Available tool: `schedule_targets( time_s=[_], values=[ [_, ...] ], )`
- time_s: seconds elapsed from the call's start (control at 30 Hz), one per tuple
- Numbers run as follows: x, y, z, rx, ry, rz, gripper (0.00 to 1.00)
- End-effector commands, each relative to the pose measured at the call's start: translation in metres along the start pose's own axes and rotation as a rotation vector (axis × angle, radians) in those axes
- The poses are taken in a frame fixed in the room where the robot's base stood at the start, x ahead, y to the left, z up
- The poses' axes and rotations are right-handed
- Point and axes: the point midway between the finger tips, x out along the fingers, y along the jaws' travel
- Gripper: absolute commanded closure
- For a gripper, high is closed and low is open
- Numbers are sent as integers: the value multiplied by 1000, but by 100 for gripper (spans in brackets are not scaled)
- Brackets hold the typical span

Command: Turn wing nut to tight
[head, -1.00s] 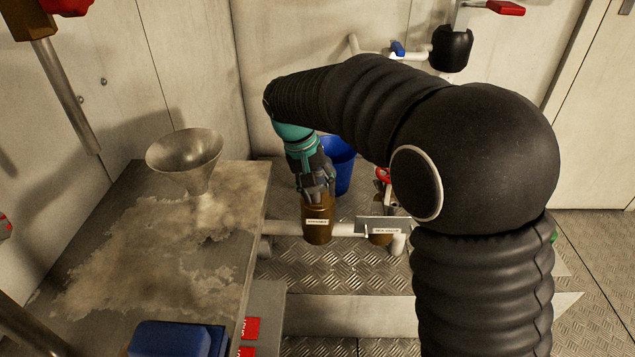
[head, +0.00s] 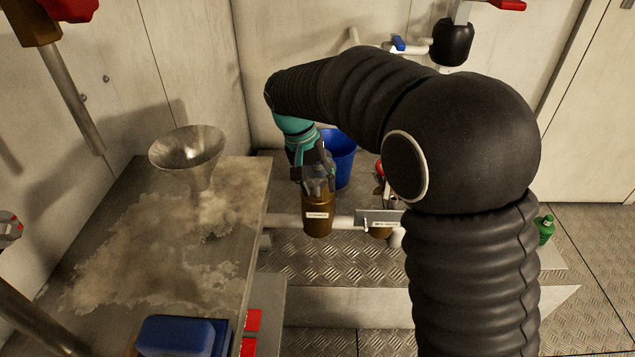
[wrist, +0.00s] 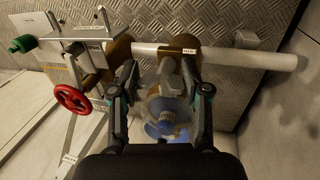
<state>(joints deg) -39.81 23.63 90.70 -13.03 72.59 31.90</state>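The brown strainer housing (head: 317,221) stands upright on a white pipe in the head view, with a small label on its front. My gripper (head: 318,186) points down over its top. In the wrist view my gripper (wrist: 160,75) has its two fingers spread wide apart. The brown housing (wrist: 186,62) lies at and beyond the fingertips. A pale grey and blue round shape (wrist: 163,114) shows between the fingers; it is blurred, and I cannot make out a wing nut in it. In the head view my fingers hide the top of the housing.
A stained bench (head: 120,270) with a metal funnel (head: 187,155) is at left. A blue bucket (head: 342,158) stands behind the housing. A red handwheel (wrist: 73,99) and a white pipe (wrist: 150,53) are near my fingers.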

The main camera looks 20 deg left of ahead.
Motion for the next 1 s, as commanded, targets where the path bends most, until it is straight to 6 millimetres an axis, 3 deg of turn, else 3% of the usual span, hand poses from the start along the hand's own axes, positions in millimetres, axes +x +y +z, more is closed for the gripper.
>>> schedule_targets(
  time_s=[0.3,0.47,1.0],
  values=[
    [0,0,0,-1,0,0,45],
    [-11,0,-1,-1,3,-1,45],
    [-105,0,0,-1,2,-1,45]
  ],
)
